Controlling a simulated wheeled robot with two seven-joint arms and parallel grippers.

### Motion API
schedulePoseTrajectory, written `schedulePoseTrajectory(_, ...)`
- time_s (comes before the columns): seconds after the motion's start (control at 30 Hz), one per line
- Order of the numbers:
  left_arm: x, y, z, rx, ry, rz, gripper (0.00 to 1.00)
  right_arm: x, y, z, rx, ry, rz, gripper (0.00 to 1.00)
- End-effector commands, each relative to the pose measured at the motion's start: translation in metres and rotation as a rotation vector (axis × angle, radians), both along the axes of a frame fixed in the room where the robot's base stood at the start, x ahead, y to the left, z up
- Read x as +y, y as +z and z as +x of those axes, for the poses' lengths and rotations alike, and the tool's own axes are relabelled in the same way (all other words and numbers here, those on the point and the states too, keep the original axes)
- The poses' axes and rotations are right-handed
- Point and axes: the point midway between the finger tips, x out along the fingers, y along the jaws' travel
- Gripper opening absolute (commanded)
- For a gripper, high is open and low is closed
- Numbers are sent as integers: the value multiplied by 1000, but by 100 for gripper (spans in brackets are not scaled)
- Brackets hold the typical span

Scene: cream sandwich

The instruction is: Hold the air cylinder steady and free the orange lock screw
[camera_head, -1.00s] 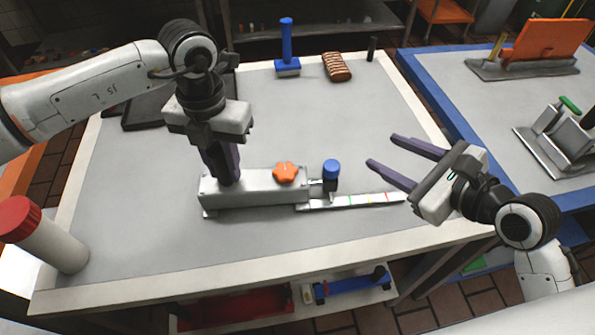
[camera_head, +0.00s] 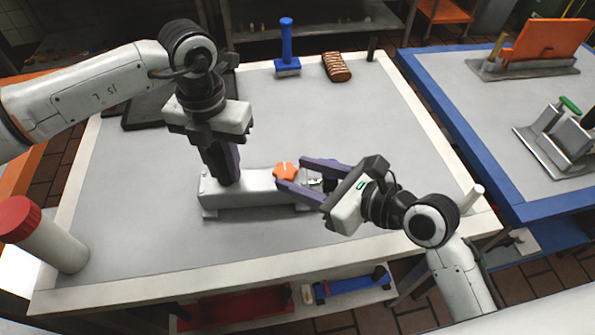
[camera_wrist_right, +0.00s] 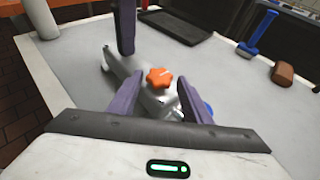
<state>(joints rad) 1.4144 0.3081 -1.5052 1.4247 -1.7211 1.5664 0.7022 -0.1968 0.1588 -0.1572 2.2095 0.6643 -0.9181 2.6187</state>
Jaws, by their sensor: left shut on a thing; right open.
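The air cylinder (camera_head: 252,192) is a grey-white metal body lying on the light table, and it shows in the right wrist view (camera_wrist_right: 122,66). The orange lock screw (camera_head: 285,171) is a lobed knob on top near its right end, also in the right wrist view (camera_wrist_right: 159,78). My left gripper (camera_head: 229,182) points down and is shut on the cylinder's left part. My right gripper (camera_head: 291,176) is open, coming from the right, its fingertips close to the screw on either side; contact cannot be told. In the right wrist view the knob sits between its fingers (camera_wrist_right: 160,85).
A blue-handled brush (camera_head: 287,62) and a brown striped block (camera_head: 336,67) stand at the back. A dark tray (camera_head: 150,110) lies at the back left. A red-capped white cylinder (camera_head: 45,235) stands front left. The table's right side is clear.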

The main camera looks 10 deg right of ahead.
Motion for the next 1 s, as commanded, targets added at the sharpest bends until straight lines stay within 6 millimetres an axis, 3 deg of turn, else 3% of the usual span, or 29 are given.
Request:
schedulePoseTrajectory(0.43,0,1,1,-2,1,-1,0,7,-4,9,-1,-1,-1,44)
schedulePoseTrajectory(0.6,0,1,1,-2,1,-1,0,7,-4,9,-1,-1,-1,16)
schedulePoseTrajectory(1.0,0,1,1,-2,1,-1,0,5,-6,11,1,69,-7,14)
